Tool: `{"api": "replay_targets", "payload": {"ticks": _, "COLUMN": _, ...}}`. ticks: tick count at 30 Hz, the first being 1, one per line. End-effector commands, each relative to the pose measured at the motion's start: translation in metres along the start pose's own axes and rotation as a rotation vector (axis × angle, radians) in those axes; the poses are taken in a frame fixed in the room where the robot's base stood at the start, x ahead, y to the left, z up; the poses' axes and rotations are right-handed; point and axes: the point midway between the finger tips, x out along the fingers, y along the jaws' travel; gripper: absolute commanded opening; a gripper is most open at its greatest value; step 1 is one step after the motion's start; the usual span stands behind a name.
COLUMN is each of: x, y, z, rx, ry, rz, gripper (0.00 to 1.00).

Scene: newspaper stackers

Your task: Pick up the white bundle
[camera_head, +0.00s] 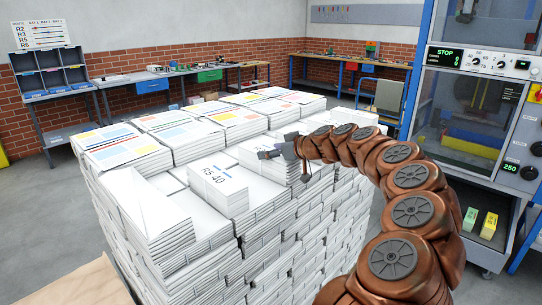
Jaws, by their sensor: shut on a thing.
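A tall stack of newspaper bundles stands in the middle of the view. My gripper (284,164) is at its upper right part, at the end of my brown arm. It is shut on a plain white bundle (262,168) in the top layers, with a dark finger at its upper edge and another at its right end. Part of this bundle is hidden by the gripper. It shows no clear gap from the bundles around it. Left of it lies another white bundle marked R5-40 (217,183), apart from my gripper.
Bundles with coloured covers (127,150) top the left and back of the stack. A blue machine (468,100) with a control panel stands at right, with green and yellow blocks (489,225) on its lower shelf. Workbenches line the brick wall. Grey floor is open at left.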

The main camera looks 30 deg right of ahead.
Motion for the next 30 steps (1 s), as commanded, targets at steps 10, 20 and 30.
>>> {"api": "replay_targets", "payload": {"ticks": 10, "x": -0.011, "y": 0.001, "z": -0.026, "rx": -0.001, "ry": 0.005, "rz": 0.004, "gripper": 0.01}}
{"api": "replay_targets", "payload": {"ticks": 20, "x": -0.043, "y": 0.017, "z": -0.022, "rx": 0.000, "ry": 0.008, "rz": 0.005, "gripper": 0.01}}
{"api": "replay_targets", "payload": {"ticks": 30, "x": -0.104, "y": 0.048, "z": -0.004, "rx": 0.001, "ry": 0.009, "rz": 0.009, "gripper": 0.01}}
